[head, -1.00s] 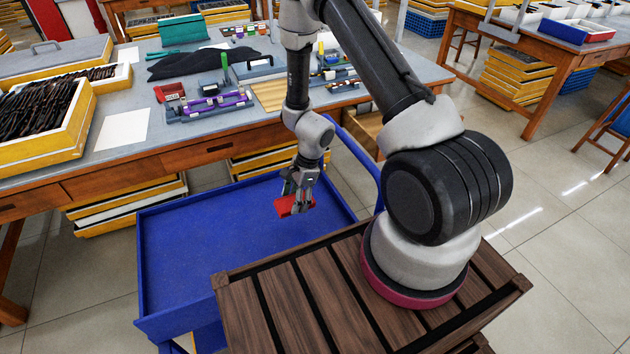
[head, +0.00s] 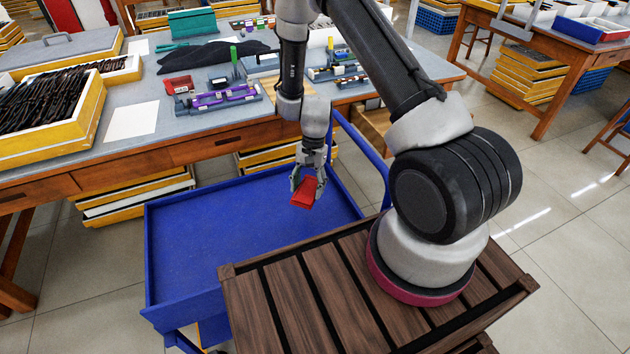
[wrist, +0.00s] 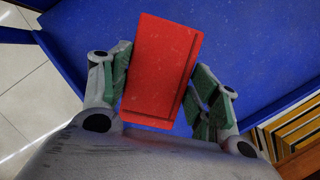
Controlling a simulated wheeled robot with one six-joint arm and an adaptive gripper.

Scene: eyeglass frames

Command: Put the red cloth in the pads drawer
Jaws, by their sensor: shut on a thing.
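The red cloth (head: 306,191) is a small, flat, folded red block. My gripper (head: 309,183) is shut on it and holds it above the blue cart tray. In the wrist view the red cloth (wrist: 160,70) sits between the two fingers of my gripper (wrist: 160,88), one on each side. A wooden drawer front (head: 229,141) is shut in the workbench on the left. An open wooden drawer (head: 375,125) stands out under the bench's right end, partly hidden by my arm and the cart handle. I cannot tell which drawer is for pads.
The blue cart (head: 215,235) has an empty tray with raised rims. Its handle (head: 362,145) rises between my gripper and the open drawer. The workbench (head: 190,125) carries trays, tools and a dark cloth. Yellow boxes (head: 130,195) are stacked beneath it.

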